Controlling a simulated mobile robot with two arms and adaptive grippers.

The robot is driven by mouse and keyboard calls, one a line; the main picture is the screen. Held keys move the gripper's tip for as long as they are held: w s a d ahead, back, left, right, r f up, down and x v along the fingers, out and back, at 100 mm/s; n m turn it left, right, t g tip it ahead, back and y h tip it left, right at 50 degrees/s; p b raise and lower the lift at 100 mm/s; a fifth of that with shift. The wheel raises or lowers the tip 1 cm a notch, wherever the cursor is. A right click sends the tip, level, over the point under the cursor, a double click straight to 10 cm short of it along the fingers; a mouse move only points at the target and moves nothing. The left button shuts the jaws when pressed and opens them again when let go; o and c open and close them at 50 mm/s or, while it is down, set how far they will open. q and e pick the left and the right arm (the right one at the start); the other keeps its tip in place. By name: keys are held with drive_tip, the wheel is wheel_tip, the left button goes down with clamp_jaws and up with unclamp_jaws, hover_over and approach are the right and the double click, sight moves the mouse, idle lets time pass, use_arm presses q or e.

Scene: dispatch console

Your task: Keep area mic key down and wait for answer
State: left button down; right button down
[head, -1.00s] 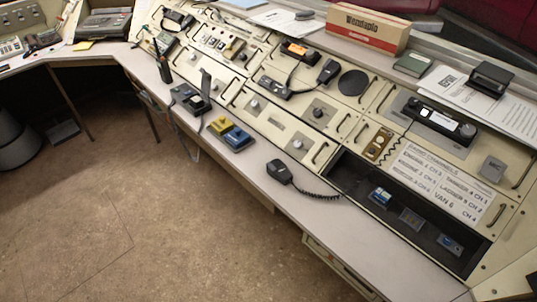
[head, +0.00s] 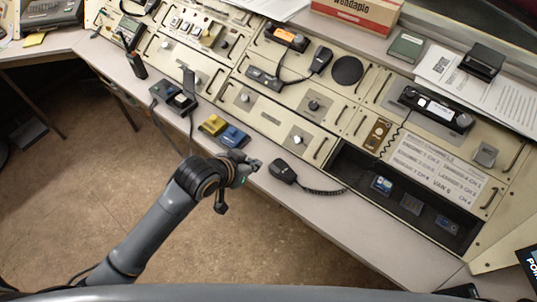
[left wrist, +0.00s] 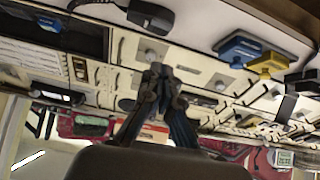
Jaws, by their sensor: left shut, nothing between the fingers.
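A yellow key block (head: 214,125) and a blue key block (head: 233,137) sit side by side on the desk edge; I cannot read which key is for the area mic. Both show in the left wrist view, the yellow one (left wrist: 268,64) and the blue one (left wrist: 240,46). My left gripper (head: 256,164) is shut and empty, near the desk edge, between the blue block and a black hand mic (head: 283,171). It appears apart from both. In the left wrist view its fingers (left wrist: 157,72) are closed together. My right gripper is not in view.
The hand mic's coiled cord runs right towards a dark recess (head: 345,165). A dark desk unit (head: 174,98) stands left of the blocks. A sloped panel with knobs and handles rises behind. The desk strip (head: 330,208) right of the hand mic is mostly clear.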

use_arm(q)
drive_tip(key=shift+s+d+r, duration=0.1)
drive_tip(key=shift+d+r, duration=0.1)
drive_tip(key=shift+r, duration=0.45)
hover_over(274, 168)
drive_tip(key=s, duration=0.1)
wheel_tip(274, 168, down, 7)
drive_tip(key=f, duration=0.1)
drive_tip(key=a+f+p, duration=0.1)
drive_tip(key=f, duration=0.1)
drive_tip(key=shift+s, duration=0.1)
drive_tip(key=shift+f, duration=0.55)
